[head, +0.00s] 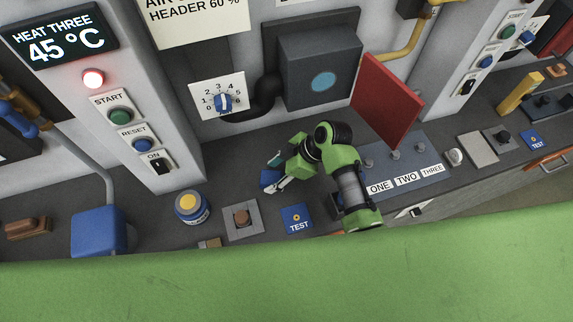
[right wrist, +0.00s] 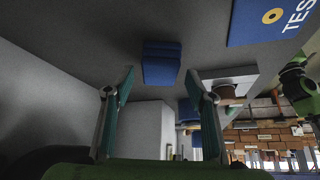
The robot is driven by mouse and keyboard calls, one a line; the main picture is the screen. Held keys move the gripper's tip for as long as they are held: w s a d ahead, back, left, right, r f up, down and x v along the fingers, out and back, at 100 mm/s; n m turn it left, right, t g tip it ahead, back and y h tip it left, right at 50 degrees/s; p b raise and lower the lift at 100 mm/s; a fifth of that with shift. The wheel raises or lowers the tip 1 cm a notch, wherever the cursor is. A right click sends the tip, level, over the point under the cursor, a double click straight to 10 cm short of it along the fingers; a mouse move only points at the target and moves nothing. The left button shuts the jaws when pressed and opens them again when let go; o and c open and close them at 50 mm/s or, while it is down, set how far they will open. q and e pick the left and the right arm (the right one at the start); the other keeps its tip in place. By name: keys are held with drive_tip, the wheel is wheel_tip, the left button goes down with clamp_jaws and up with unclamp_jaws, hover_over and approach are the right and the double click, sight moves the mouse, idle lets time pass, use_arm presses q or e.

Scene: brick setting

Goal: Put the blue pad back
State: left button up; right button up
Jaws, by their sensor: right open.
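The small blue pad (head: 268,180) lies on the dark grey counter, partly covered by my right gripper in the head view. In the right wrist view the blue pad (right wrist: 161,62) shows as a ridged blue block just past the fingertips, between them in the picture. My right gripper (head: 278,172) is open, with one teal-lined finger on each side in the wrist view (right wrist: 159,76). I cannot tell whether a finger touches the pad. My left gripper is not in view.
An open red door (head: 386,102) hangs above a panel labelled ONE, TWO, THREE (head: 405,178). A dial (head: 223,102) is on the wall behind.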

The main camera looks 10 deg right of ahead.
drive_tip(key=b+v, duration=0.2)
drive_tip(key=v, duration=0.8)
